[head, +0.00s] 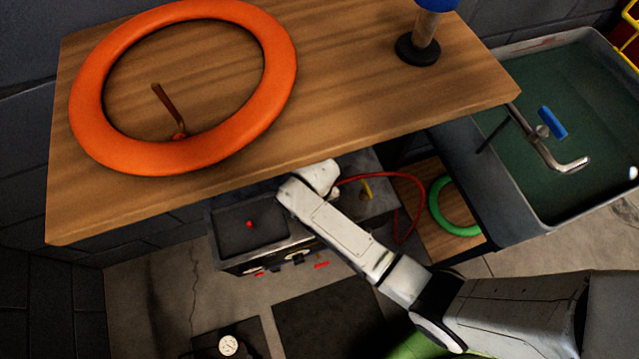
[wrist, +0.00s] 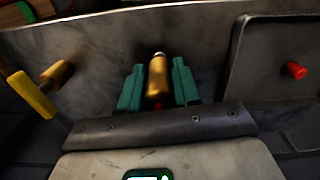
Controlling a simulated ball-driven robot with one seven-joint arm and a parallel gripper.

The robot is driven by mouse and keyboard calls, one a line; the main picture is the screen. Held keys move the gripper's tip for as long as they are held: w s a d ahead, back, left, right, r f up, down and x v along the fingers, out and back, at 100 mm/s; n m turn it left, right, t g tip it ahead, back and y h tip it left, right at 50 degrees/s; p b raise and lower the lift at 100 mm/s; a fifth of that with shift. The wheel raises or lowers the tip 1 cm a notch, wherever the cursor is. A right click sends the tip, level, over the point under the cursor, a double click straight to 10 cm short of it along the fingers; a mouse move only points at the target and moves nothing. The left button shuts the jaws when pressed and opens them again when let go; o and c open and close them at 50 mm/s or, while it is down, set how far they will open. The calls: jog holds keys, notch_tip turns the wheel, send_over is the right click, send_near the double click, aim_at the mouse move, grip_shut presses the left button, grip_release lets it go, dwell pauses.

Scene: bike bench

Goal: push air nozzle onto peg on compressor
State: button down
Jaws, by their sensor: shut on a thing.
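In the wrist view my gripper (wrist: 158,88) has green fingers closed on the brass air nozzle (wrist: 157,78). The nozzle's silver tip points at the grey metal surface of the compressor (wrist: 105,50); I cannot tell whether it touches. No peg can be made out at the tip. A red knob (wrist: 295,70) stands in a dark recessed tray to the right. In the head view the compressor (head: 381,208) is under the bench, and my white wrist reaches over it, hiding the fingers and nozzle. A red hose (head: 375,178) runs from behind my wrist.
A brass fitting (wrist: 57,74) with a yellow lever (wrist: 30,95) sticks out left of my gripper. The wooden bench top (head: 350,110) overhangs the compressor and carries an orange ring (head: 88,100). A grey basin (head: 480,185) stands at the right, with a green ring (head: 436,207) beside it.

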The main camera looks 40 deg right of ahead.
jog(key=shift+f+b, duration=0.35)
jog(key=shift+f, duration=0.35)
jog(key=c, duration=0.7)
grip_release()
notch_tip(320, 180, up, 11)
jog(key=shift+p, duration=0.9)
jog(key=s+d+r, duration=0.2)
jog(key=s, duration=0.3)
jog(key=s+d+r+n, duration=0.1)
jog(key=s+d+r, duration=0.1)
jog(key=s, duration=0.4)
jog(key=s+d+r+n+t, duration=0.1)
jog(key=s+d+r, duration=0.1)
jog(key=s+d, duration=0.2)
jog(key=shift+s+r, duration=0.15)
jog(key=shift+s, duration=0.6)
